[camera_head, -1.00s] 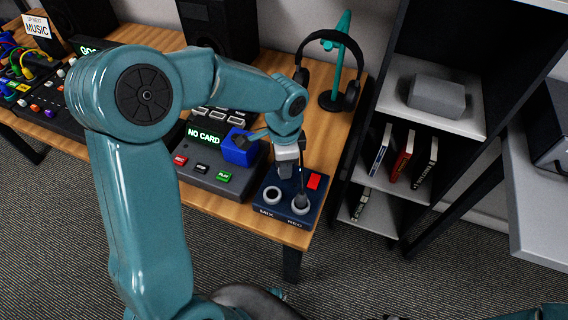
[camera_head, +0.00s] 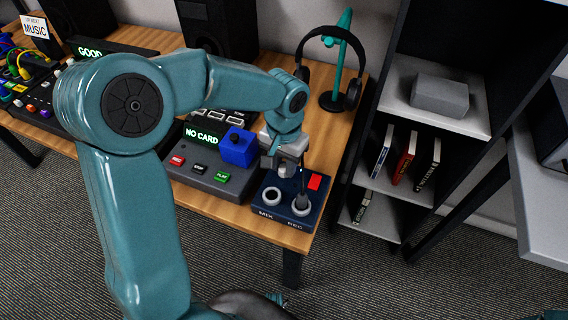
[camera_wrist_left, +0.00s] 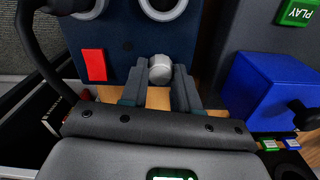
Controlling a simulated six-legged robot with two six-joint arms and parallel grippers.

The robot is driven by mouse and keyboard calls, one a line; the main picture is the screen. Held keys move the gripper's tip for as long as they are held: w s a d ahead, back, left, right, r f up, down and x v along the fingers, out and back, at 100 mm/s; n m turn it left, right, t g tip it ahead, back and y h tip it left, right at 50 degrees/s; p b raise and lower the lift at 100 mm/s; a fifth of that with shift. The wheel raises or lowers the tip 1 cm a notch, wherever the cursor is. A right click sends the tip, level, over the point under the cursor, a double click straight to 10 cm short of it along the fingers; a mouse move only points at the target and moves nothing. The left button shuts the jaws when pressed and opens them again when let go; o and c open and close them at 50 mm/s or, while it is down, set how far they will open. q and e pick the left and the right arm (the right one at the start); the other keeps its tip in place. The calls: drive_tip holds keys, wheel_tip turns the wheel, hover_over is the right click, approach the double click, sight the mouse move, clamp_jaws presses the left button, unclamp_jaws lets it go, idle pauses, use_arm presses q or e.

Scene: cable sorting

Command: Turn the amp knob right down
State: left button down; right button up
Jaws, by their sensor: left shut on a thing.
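The amp is a dark blue box (camera_head: 265,202) at the table's right front corner, with MIX and REC lettering on its front edge. Its grey knob (camera_wrist_left: 160,69) sits near the box's back edge and shows between my left fingers in the left wrist view. My left gripper (camera_head: 285,168) is over the back of the box, its fingers (camera_wrist_left: 160,85) shut on the knob's two sides. No pointer mark on the knob can be made out, so its setting is unclear. My right gripper is out of view.
A red switch (camera_head: 315,182) is beside the knob. A dark cable stands in the REC socket (camera_head: 301,206); the MIX socket (camera_head: 271,196) is empty. A blue block (camera_head: 238,147) sits on the recorder (camera_head: 207,170) to the left. A headphone stand (camera_head: 335,98) is behind.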

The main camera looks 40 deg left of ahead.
sight(284, 167)
use_arm(q)
drive_tip(key=shift+w+r+n, duration=0.1)
drive_tip(key=shift+n, duration=0.9)
drive_tip(key=c, duration=0.8)
unclamp_jaws()
wheel_tip(284, 167, up, 16)
drive_tip(key=p, duration=0.3)
drive_tip(key=shift+r, duration=0.2)
